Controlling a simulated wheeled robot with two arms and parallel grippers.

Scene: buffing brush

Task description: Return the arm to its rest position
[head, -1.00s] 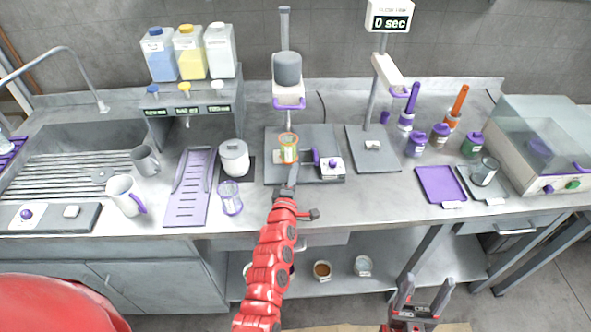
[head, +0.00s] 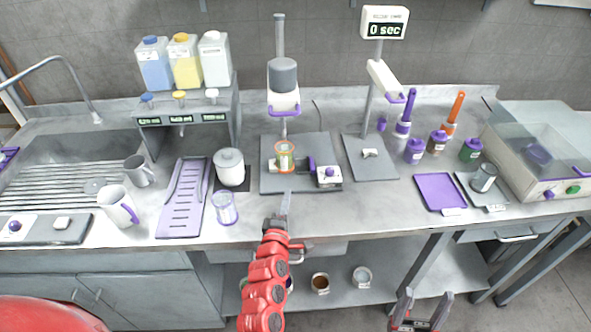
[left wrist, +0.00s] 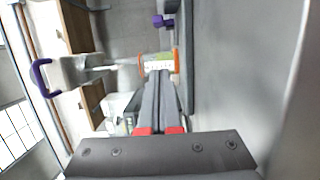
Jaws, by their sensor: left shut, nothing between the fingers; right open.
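My left arm reaches in from the bottom of the head view, and its gripper (head: 287,205) is shut and empty over the front edge of the counter. In the left wrist view the closed fingers (left wrist: 160,90) point toward an orange-rimmed jar (left wrist: 158,63). That jar (head: 284,157) stands on the dark base of the buffing machine (head: 283,75), below its grey head, apart from my fingers. My right gripper (head: 422,308) is open and empty at the bottom right of the head view, in front of the counter.
A clear purple-rimmed cup (head: 225,208) and a white lidded pot (head: 229,168) stand left of the machine. A small purple-and-white control box (head: 328,177) is right of the jar. A lower shelf (head: 335,270) holds several cups. The counter's front strip is mostly clear.

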